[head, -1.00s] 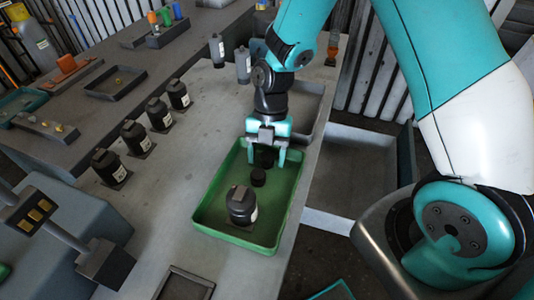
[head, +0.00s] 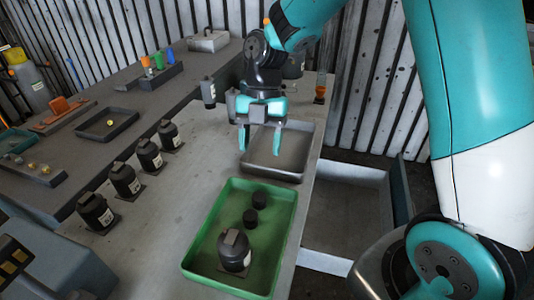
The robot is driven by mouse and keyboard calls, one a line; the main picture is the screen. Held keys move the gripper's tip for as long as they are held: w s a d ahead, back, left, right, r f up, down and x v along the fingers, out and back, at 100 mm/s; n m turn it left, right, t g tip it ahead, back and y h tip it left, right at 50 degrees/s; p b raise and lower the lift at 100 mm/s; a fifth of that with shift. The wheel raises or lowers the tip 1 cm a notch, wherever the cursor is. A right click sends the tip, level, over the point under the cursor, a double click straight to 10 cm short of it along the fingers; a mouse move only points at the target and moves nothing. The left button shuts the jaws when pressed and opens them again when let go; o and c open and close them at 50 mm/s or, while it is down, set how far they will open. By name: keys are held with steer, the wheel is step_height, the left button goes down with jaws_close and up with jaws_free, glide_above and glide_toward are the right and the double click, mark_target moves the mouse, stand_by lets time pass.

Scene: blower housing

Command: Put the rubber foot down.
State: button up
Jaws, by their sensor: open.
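Two small black round pieces, which look like rubber feet, lie in the green tray: one farther back (head: 259,199) and one just nearer (head: 250,217). The green tray (head: 284,232) also holds a black blower housing (head: 234,250) with a white label in its front part. My gripper (head: 260,141) is open and empty, fingers pointing down. It appears over or just behind the grey metal tray (head: 283,168), beyond the green tray and clear of the black pieces.
A row of several black housings (head: 124,181) stands left of the green tray. A dark bottle-like part (head: 208,92) stands behind my gripper's left side. A side bench with small trays (head: 108,124) lies at the left. The bench between the row and green tray is clear.

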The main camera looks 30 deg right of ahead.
steer(key=s+a+r+m+t, duration=0.1)
steer(key=s+a+r+m, duration=0.1)
steer(key=s+m, duration=0.4)
steer(key=s+a+r+m+t+y, duration=0.1)
steer(key=s+a+r+m, duration=0.1)
steer(key=s+r+m, duration=0.2)
steer(key=s+a+r+m+t, duration=0.1)
steer(key=s+a+r+m, duration=0.2)
steer(key=s+m, duration=0.5)
steer(key=m, duration=0.2)
steer(key=shift+m, duration=0.4)
steer(key=shift+s+d, duration=0.1)
